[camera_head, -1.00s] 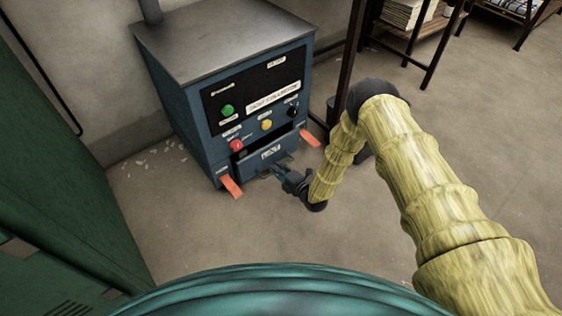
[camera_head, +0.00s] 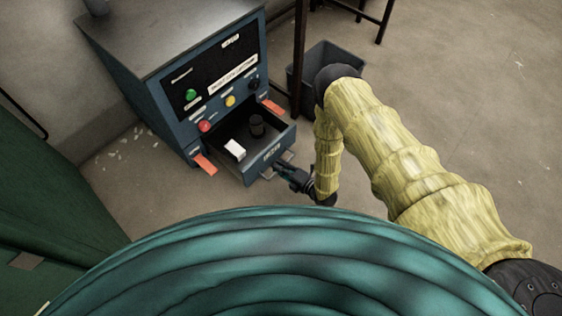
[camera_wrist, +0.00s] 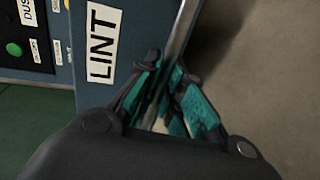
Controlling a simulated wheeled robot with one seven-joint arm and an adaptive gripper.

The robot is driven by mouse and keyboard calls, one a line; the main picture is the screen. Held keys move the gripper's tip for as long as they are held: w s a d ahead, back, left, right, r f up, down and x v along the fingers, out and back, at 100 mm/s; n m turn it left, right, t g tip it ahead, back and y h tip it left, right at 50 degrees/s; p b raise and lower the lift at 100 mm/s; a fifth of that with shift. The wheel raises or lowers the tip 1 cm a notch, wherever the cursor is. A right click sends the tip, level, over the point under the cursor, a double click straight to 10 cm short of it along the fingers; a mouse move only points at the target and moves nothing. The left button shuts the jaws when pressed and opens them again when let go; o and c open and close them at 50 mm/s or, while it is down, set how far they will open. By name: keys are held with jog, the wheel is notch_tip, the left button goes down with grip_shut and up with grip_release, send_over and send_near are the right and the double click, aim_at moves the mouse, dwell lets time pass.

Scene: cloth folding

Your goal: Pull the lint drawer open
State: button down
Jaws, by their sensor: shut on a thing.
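The lint drawer (camera_head: 252,166) in the lower front of the blue dust collector (camera_head: 165,115) stands well open. Inside it lie a white block (camera_head: 235,149) and a dark cylinder (camera_head: 257,125). My gripper (camera_head: 281,169) is at the drawer's front, shut on the handle. In the wrist view the drawer front (camera_wrist: 125,60) carries a "LINT" label, and the teal fingers of my gripper (camera_wrist: 172,95) close around the metal handle bar (camera_wrist: 183,30). The exact contact is partly hidden by the fingers.
Orange tabs (camera_head: 205,164) stick out either side of the drawer. A grey bin (camera_head: 325,65) stands behind my arm, beside a dark post (camera_head: 299,50). A green cabinet (camera_head: 45,190) is at the left. White scraps (camera_head: 125,145) lie on the floor left of the machine.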

jog(key=shift+d, duration=0.1)
jog(key=c, duration=1.5)
grip_release()
jog(key=shift+c, duration=0.2)
jog(key=shift+s, duration=0.1)
jog(key=v, duration=1.2)
